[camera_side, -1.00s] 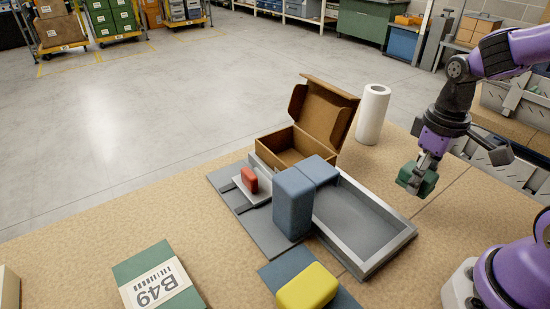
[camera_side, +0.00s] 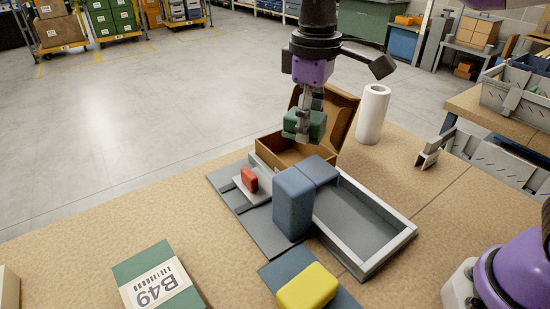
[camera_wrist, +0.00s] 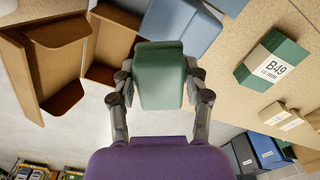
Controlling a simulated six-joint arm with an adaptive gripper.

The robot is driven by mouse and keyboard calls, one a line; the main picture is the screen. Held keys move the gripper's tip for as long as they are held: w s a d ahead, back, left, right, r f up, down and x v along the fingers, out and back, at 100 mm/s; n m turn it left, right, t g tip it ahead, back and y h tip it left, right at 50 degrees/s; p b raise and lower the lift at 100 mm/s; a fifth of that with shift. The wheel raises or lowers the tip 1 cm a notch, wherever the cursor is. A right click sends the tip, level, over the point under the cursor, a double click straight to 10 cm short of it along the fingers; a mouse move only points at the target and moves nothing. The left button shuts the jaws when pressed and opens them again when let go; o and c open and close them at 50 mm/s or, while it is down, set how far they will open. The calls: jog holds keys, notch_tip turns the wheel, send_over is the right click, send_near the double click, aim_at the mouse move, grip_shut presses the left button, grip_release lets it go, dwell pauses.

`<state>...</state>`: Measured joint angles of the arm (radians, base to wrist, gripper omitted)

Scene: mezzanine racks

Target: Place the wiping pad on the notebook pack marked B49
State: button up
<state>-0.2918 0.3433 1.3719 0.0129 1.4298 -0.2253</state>
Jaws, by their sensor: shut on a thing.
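My gripper (camera_side: 303,132) is shut on a green pad (camera_side: 316,124), a soft block, and holds it in the air over the open cardboard box. The wrist view shows the green pad (camera_wrist: 160,75) between both fingers. The notebook pack marked B49 (camera_side: 141,262) lies flat on the table at the front left, green with a white printed band. It also shows at the upper right in the wrist view (camera_wrist: 270,60). Its top is bare, and my gripper is well apart from it, behind and to the right.
A red block (camera_side: 249,179) sits on a pale piece at left. A yellow block (camera_side: 307,288) lies on a dark blue pack. A paper roll (camera_side: 373,115) stands behind.

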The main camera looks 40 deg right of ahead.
jog(key=a+f+n, duration=0.2)
jog(key=a+n, duration=0.5)
jog(key=a, duration=0.9)
jog(key=n, duration=0.5)
send_over(187, 291)
notch_tip(187, 291, down, 2)
jog(key=f, duration=0.1)
notch_tip(187, 291, down, 7)
jog(key=shift+d+f, duration=0.1)
jog(key=shift+f, duration=0.15)
jog(key=shift+f, duration=0.15)
jog(key=o, duration=1.1)
jog(key=shift+o, duration=0.2)
